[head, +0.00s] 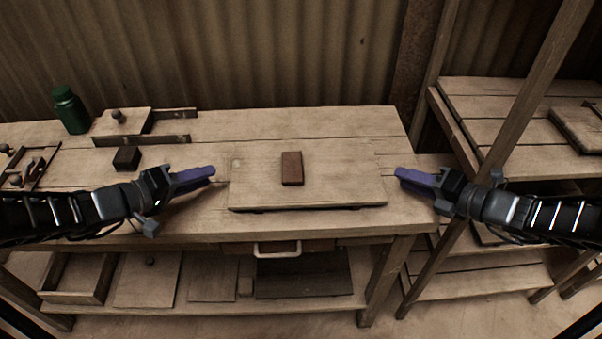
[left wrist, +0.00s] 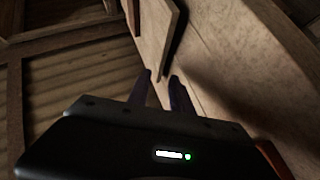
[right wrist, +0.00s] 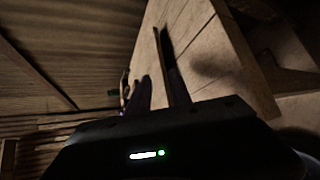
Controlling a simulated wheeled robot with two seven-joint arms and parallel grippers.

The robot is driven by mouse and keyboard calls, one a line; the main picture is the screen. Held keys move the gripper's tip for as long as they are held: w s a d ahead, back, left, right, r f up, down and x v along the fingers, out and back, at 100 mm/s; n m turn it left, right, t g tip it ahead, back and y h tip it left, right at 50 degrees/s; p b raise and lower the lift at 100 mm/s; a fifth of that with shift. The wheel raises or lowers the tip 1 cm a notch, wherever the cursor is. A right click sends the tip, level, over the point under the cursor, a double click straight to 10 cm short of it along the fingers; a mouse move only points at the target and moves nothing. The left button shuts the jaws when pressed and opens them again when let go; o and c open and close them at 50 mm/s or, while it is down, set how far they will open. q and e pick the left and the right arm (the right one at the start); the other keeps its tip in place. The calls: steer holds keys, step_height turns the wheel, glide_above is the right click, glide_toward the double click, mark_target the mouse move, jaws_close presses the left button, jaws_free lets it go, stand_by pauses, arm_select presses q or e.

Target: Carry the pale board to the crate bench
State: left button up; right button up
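The pale board (head: 340,178) lies flat on the near middle of the wooden bench (head: 245,122), its front edge slightly raised above a dark gap. A reddish-brown block (head: 292,168) rests on top of it. My left gripper (head: 211,173) is just off the board's left end, pointing at it; in the left wrist view its two fingers (left wrist: 159,82) stand apart with nothing between them. My right gripper (head: 399,174) is just off the right end, pointing inward; in the right wrist view its fingers (right wrist: 160,84) also stand apart. I cannot tell which bench is the crate bench.
A green bottle (head: 71,111), a small knobbed board (head: 122,121) and a black block (head: 126,158) stand on the bench's left part. Another bench (head: 480,97) stands at the right behind a slanted post (head: 530,90). A drawer handle (head: 277,250) sticks out below the board.

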mark_target(233, 168)
arm_select(q)
steer(key=shift+s+r, duration=0.1)
arm_select(e)
steer(key=shift+s, duration=0.1)
arm_select(q)
steer(key=shift+d, duration=0.1)
